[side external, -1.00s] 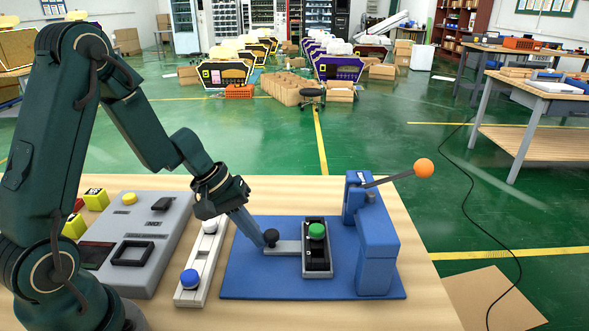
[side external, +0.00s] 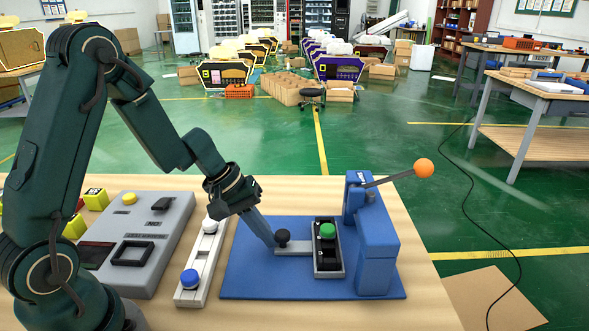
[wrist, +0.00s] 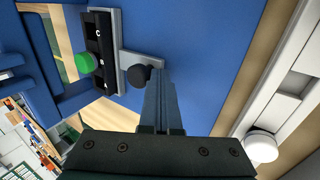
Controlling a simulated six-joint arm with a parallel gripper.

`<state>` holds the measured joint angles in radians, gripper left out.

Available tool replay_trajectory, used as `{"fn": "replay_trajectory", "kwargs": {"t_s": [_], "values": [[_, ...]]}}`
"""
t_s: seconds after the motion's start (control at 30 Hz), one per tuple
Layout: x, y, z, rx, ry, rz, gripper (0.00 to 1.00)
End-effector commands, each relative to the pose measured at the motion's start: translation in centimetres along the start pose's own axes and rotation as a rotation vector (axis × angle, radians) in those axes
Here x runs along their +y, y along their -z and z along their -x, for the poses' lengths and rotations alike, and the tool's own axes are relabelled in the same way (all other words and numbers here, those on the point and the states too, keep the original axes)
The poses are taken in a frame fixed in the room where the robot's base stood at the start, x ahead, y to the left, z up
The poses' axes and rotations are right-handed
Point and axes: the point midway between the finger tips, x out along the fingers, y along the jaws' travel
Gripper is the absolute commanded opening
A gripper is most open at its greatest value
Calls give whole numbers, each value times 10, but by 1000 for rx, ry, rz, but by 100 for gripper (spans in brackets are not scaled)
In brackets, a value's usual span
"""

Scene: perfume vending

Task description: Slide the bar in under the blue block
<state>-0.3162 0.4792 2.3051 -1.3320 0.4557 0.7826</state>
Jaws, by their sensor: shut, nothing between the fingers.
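The bar (side external: 297,247) is a short grey strip with a black knob (side external: 283,235) at its left end. Its right end joins a grey-edged black holder (side external: 328,262) carrying a green-topped piece (side external: 327,230). The bar also shows in the wrist view (wrist: 147,58). The blue block (side external: 377,255) stands upright to the right, with the holder close to its left side; contact cannot be told. My gripper (side external: 270,238) is shut and empty, its tips low at the knob's left side. In the wrist view my fingertips (wrist: 160,78) are right beside the knob, seemingly touching.
A blue base plate (side external: 248,275) lies under bar and block. A lever with an orange ball (side external: 424,166) juts from the block's top. Left stand a pale rail (side external: 210,255) with white and blue knobs and a grey control panel (side external: 150,225).

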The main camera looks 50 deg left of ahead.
Motion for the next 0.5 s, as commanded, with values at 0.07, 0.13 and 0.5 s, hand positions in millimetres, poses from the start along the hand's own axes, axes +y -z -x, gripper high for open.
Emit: {"fn": "replay_trajectory", "kwargs": {"t_s": [0.07, 0.13, 0.5], "values": [[3, 0, -2, 0, -1, -2, 0], [6, 0, -3, 0, 0, -2, 0], [18, 0, -10, 0, 0, -1, 0]]}}
